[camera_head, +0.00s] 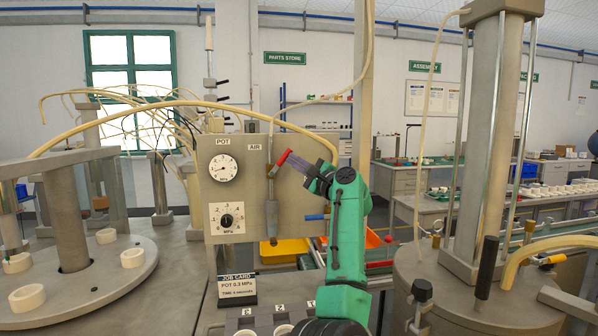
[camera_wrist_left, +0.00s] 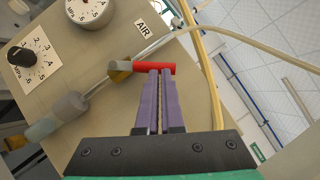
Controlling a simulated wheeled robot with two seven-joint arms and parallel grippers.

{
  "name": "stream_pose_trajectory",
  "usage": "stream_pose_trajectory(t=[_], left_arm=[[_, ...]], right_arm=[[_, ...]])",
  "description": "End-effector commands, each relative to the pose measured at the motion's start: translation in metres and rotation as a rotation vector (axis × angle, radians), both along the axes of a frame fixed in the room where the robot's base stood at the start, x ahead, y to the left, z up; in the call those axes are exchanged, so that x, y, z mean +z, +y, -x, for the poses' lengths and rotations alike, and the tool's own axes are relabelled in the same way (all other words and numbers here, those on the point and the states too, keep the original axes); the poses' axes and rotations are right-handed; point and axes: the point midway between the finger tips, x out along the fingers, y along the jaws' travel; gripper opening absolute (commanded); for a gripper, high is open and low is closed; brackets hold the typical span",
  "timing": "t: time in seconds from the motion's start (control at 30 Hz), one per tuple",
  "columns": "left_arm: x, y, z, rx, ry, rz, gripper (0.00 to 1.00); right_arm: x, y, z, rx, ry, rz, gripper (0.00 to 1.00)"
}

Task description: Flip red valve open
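The red valve handle (camera_head: 281,162) sits on a thin vertical pipe under the AIR label on the grey panel. In the head view it tilts up to the right from its pivot. In the left wrist view the red handle (camera_wrist_left: 140,68) lies crosswise to the pipe, its free end at my fingertips. My left gripper (camera_head: 293,160) has its purple fingers drawn together. In the left wrist view its fingertips (camera_wrist_left: 160,72) overlap the handle near its end; the fingers lie side by side, not visibly around it. I cannot tell if they touch. My right gripper is out of view.
The panel (camera_head: 207,190) carries a POT gauge (camera_head: 223,168) and an MPa dial (camera_head: 227,218). A beige hose (camera_head: 200,106) arches over it. A job card (camera_head: 237,287) stands below. A metal pot (camera_head: 470,300) with a column stands right; a round fixture (camera_head: 90,285) stands left.

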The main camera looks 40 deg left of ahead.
Motion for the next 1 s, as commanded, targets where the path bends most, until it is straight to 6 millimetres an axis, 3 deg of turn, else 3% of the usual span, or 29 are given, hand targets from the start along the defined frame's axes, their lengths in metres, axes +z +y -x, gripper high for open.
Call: stream_pose_trajectory(t=[0.4,1.0], left_arm=[[0.022,0.011,0.014,0.001,-0.302,0.214,0.00],[0.026,0.017,0.023,-0.001,-0.477,0.335,0.00]], right_arm=[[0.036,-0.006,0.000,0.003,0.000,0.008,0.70],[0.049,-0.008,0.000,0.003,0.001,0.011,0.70]])
